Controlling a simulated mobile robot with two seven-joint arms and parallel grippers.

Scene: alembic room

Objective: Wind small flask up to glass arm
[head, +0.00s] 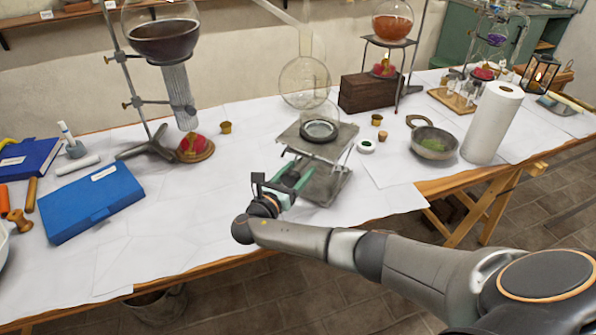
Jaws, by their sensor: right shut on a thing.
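A small clear flask (320,112) appears to stand upright in a dark ring (320,131) on the top plate of a metal lab jack (345,135). The jack is partly raised, with a gap between its plates. A pale glass arm (276,11) slopes down from the top edge, above and left of the flask. The clear outlines overlap, so the gap between arm and flask is hard to tell. My right gripper (290,182) is at the jack's near left side, shut on what seems to be its knob, which the fingers hide. My left gripper is not in view.
A large clear round flask (300,85) shows behind the jack. A dark-filled flask (163,42) on a stand and a blue box (92,203) are left.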

